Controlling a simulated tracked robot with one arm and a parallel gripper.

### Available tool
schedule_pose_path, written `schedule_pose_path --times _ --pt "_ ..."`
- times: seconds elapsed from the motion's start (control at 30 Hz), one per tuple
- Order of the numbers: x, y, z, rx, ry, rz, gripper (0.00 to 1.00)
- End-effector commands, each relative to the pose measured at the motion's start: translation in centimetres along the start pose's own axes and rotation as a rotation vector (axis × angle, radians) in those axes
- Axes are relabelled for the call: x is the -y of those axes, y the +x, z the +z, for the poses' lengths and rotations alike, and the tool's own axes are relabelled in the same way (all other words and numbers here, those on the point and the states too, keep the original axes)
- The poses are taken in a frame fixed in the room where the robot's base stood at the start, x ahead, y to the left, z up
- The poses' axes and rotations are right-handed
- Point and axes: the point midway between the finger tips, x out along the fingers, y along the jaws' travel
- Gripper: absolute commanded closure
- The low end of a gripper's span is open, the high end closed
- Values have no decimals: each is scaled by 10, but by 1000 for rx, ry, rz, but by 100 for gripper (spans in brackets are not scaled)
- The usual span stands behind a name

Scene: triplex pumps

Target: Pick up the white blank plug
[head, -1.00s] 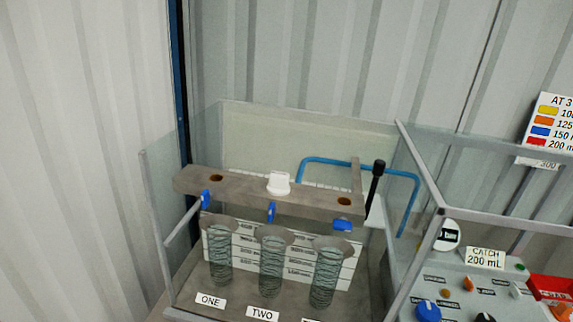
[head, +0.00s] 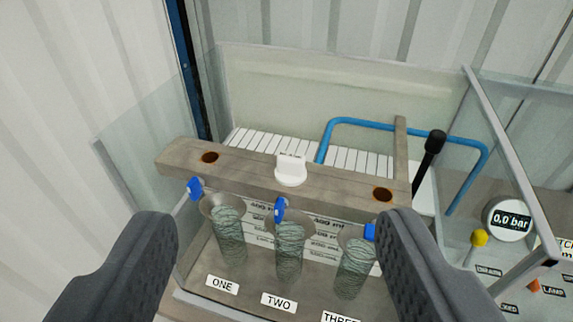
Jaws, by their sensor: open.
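The white blank plug (head: 291,169) sits upright on top of the grey-brown manifold block (head: 240,174), at its middle position. It has a round base and a flat raised tab. Open holes with brown rims show at the block's left (head: 210,157) and right (head: 383,194). My gripper (head: 272,228) is open and empty, its two dark fingers wide apart at the bottom of the picture. The plug lies between them in the picture, farther ahead of the fingertips. Whatever is under the plug is hidden.
Blue levers (head: 280,209) hang on the block's front above several glass cylinders (head: 290,250) labelled ONE, TWO and THREE. Clear panels (head: 145,150) enclose the sides. A black-knobbed lever (head: 431,155) and blue pipe (head: 400,126) stand behind right. A gauge (head: 509,222) reads 0,0 bar.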

Motion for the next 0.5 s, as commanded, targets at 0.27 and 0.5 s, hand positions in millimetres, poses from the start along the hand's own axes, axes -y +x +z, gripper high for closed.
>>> schedule_pose_path --times 0.27,0.5 --pt "41 58 -1 64 28 -59 40" --pt "75 116 24 130 84 -46 40"
